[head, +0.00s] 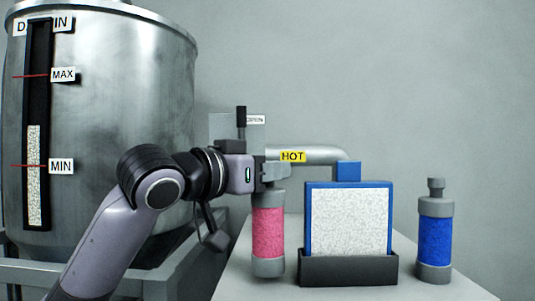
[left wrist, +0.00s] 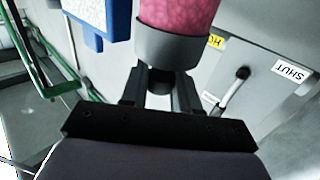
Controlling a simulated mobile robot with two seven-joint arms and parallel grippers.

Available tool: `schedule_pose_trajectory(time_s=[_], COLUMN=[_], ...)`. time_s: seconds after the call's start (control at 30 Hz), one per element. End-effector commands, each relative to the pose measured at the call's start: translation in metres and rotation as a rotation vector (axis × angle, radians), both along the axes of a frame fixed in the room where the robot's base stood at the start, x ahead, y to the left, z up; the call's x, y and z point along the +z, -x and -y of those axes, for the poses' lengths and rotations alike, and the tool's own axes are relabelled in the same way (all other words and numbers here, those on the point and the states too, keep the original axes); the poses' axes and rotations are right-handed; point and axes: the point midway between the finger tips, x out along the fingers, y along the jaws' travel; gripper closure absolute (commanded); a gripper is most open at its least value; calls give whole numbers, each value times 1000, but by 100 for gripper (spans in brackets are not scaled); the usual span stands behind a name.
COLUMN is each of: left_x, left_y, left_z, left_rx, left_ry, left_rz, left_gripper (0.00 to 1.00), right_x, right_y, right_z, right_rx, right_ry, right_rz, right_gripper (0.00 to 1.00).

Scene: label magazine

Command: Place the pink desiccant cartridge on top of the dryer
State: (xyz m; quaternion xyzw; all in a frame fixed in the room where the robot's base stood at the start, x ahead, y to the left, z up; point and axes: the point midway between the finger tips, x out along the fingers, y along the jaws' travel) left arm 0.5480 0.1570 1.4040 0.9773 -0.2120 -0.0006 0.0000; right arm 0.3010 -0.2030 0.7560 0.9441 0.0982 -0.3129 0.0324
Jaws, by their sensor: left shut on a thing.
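The pink cartridge (head: 268,232) hangs upright below my left gripper (head: 268,176), near the left part of the grey tabletop. In the left wrist view its grey end cap and pink body (left wrist: 182,12) lie just beyond the fingers. My left gripper (left wrist: 160,88) is shut on the narrow grey knob at the cartridge's top. I cannot tell whether the cartridge's base touches the table. No part in view is labelled as the dryer, so I cannot tell which it is. My right gripper is not in view.
A blue cartridge (head: 435,240) stands on the table (head: 345,292) at the right. A blue-framed panel of white granules (head: 348,220) sits in a dark holder. A pipe (head: 325,154) marked HOT runs behind. A large metal tank (head: 125,110) with a MIN/MAX gauge stands left.

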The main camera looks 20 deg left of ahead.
Motion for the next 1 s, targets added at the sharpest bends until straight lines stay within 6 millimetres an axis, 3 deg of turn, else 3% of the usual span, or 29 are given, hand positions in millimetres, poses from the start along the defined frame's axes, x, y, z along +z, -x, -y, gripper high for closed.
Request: schedule_pose_trajectory(time_s=[1.0], left_x=[-14], left_y=[0], left_z=[0], left_rx=[0], left_ry=[2], left_rz=[4], left_gripper=[100], right_x=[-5], right_y=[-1], right_z=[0], right_rx=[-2], right_ry=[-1], right_rz=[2], right_gripper=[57])
